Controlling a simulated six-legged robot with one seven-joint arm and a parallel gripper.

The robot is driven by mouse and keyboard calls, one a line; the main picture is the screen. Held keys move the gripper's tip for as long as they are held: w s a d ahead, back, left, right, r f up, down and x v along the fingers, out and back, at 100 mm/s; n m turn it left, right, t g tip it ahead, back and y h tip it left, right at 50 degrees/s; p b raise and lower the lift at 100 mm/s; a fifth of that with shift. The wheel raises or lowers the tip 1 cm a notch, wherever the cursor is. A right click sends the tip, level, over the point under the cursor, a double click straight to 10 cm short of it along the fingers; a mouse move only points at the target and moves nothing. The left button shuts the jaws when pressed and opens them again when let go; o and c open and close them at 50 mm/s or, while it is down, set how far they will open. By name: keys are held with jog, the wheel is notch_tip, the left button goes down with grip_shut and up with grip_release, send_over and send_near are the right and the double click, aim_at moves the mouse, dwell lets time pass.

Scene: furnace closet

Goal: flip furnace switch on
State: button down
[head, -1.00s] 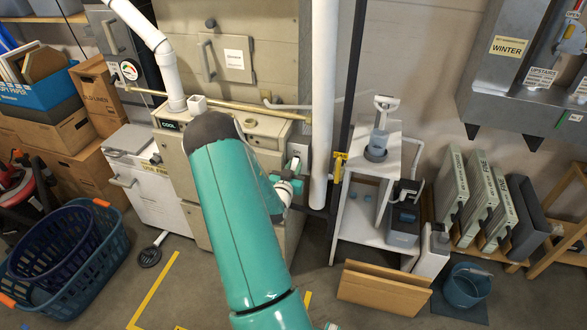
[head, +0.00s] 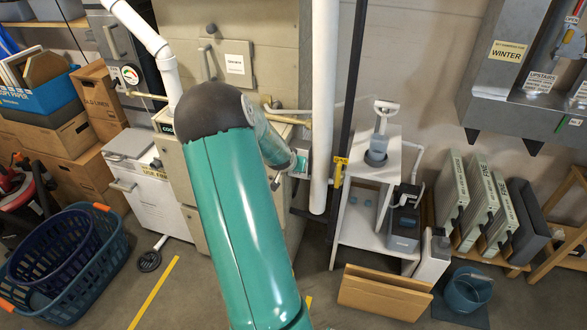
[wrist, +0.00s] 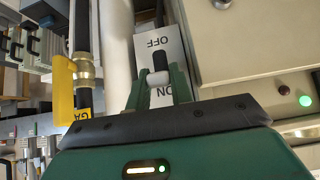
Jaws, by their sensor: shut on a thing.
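The furnace switch plate (wrist: 174,55) shows in the wrist view at the top middle, with its lettering upside down. OFF is at the far end and ON at the end nearer my gripper. The switch lever (wrist: 160,93) has a pale tip and sits between the two green fingers of my gripper (wrist: 159,92), which are shut on it. Behind the tip is a dark slot. The lever's exact position is partly hidden by the fingers. In the head view, my gripper (head: 302,165) is at the right side of the beige furnace (head: 186,185), beside the white vertical pipe.
The white pipe (head: 325,100) stands close to the right of my gripper. A yellow gas valve handle (wrist: 64,84) is left in the wrist view. A white stand (head: 350,225) is farther right. A blue laundry basket (head: 75,285) stands on the floor at left.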

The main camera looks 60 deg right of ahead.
jog(key=shift+d+r+y, duration=0.3)
jog(key=shift+r+y, duration=0.15)
jog(key=shift+y, duration=0.65)
jog(key=c, duration=1.5)
grip_release()
jog(key=v, duration=1.3)
jog(key=shift+w+r, duration=0.25)
jog(key=shift+r, duration=0.25)
